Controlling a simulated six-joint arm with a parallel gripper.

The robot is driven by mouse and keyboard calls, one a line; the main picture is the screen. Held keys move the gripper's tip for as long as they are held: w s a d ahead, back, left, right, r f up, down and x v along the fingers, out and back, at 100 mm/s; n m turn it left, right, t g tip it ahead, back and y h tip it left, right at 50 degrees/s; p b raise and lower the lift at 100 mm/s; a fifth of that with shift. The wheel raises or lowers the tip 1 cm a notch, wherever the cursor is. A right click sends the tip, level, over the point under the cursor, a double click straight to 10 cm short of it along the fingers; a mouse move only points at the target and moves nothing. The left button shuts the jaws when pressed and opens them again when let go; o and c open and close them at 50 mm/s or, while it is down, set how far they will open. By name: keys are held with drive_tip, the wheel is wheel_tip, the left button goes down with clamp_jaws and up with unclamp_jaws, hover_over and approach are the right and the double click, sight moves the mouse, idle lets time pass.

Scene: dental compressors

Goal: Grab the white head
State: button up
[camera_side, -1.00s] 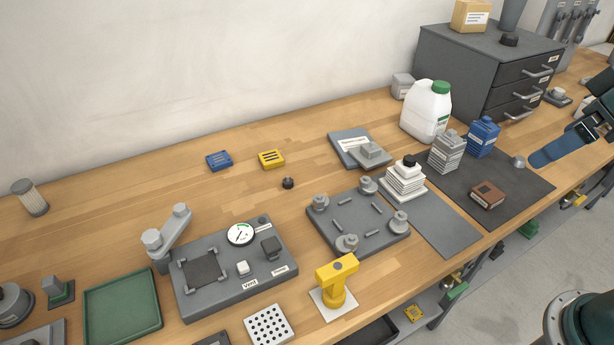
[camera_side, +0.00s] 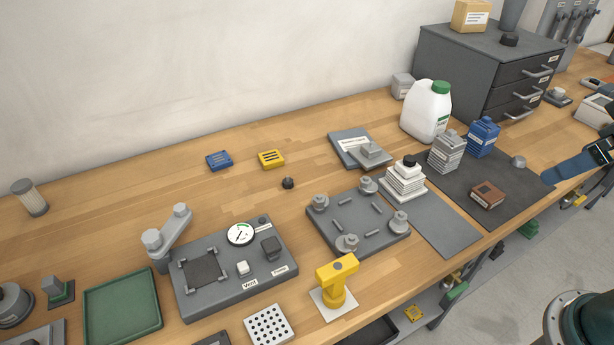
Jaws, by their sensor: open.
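The white head (camera_side: 405,182) is a ribbed, stepped white block with a black knob on top. It stands upright on a white base near the grey mat strip, left of the grey and blue heads. My gripper (camera_side: 550,177) is at the right edge of the side view, its blue end pointing left and down. It is open and holds nothing that I can see. It is well to the right of the white head, apart from it, beyond the dark mat. Part of the gripper and my arm is cut off by the frame edge.
A grey ribbed head (camera_side: 446,153), a blue ribbed head (camera_side: 483,138) and a brown block (camera_side: 487,195) stand on the dark mat (camera_side: 520,189). A white jug (camera_side: 426,112) is behind. A grey plate with posts (camera_side: 357,222) lies to the left.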

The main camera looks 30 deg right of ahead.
drive_tip(key=c, duration=0.3)
drive_tip(key=shift+w, duration=0.1)
idle(0.3)
drive_tip(key=w+a+n+g+y, duration=0.1)
drive_tip(key=w+n+g+y, duration=0.15)
drive_tip(key=w+n, duration=0.9)
drive_tip(key=w+d+f+n+g, duration=0.1)
drive_tip(key=w+f+n, duration=0.1)
drive_tip(key=w, duration=0.3)
drive_tip(key=w+d+f+n+g+y, duration=0.1)
drive_tip(key=w+d+f+n, duration=0.1)
drive_tip(key=w+f, duration=0.2)
drive_tip(key=w+d+f+n+g+y, duration=0.1)
drive_tip(key=w+f+n, duration=0.1)
drive_tip(key=w, duration=0.4)
drive_tip(key=shift+w+d+f, duration=0.2)
drive_tip(key=shift+d+f, duration=0.15)
drive_tip(key=shift+f, duration=0.05)
drive_tip(key=shift+f, duration=0.1)
